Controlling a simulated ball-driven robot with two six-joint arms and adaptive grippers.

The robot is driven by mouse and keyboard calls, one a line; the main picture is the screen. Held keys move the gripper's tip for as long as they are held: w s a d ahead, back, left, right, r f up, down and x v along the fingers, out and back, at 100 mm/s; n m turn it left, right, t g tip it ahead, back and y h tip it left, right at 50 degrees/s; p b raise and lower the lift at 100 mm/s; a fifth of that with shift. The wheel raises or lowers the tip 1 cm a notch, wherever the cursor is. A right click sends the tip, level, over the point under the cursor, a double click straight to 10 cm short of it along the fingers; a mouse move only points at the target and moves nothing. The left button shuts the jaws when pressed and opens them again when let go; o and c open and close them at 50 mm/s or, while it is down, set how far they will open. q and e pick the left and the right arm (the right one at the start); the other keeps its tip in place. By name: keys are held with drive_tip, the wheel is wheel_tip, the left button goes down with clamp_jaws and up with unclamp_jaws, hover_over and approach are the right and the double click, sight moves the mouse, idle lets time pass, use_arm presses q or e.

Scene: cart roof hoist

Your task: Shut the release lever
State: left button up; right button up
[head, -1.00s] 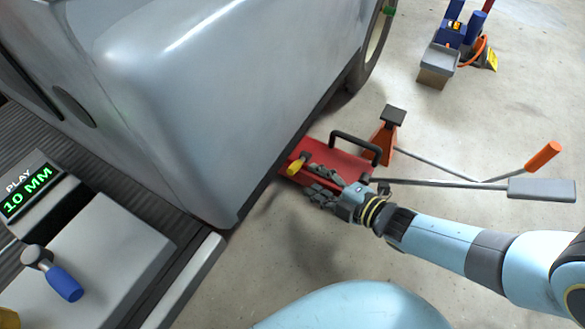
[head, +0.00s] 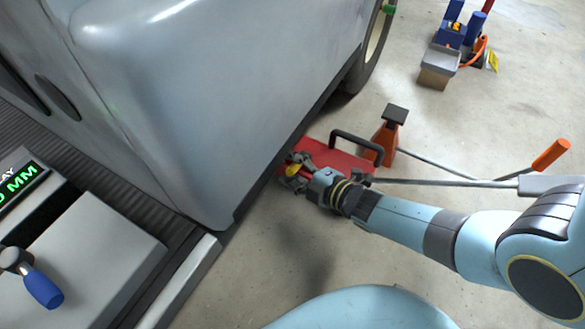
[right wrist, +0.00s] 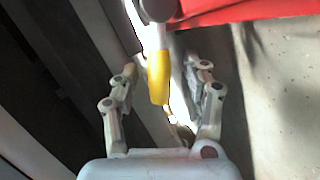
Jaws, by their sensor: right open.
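The red jack (head: 340,160) lies on the floor beside the cart's grey body; its red edge (right wrist: 240,10) also shows in the right wrist view. A lever with a yellow handle (head: 292,170), seemingly the release lever, sits at the jack's near left end. In the right wrist view its yellow grip (right wrist: 159,78) hangs from a dark round pivot (right wrist: 158,9). My right gripper (head: 298,171) is open, with its fingers (right wrist: 165,80) on either side of the yellow grip. I cannot tell whether they touch it. My left gripper is not in view.
The grey cart body (head: 220,90) stands close to the left of the jack. A blue-handled lever (head: 41,287) is on the bench at left. The floor in front is clear.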

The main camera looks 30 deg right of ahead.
clamp_jaws()
idle(0.6)
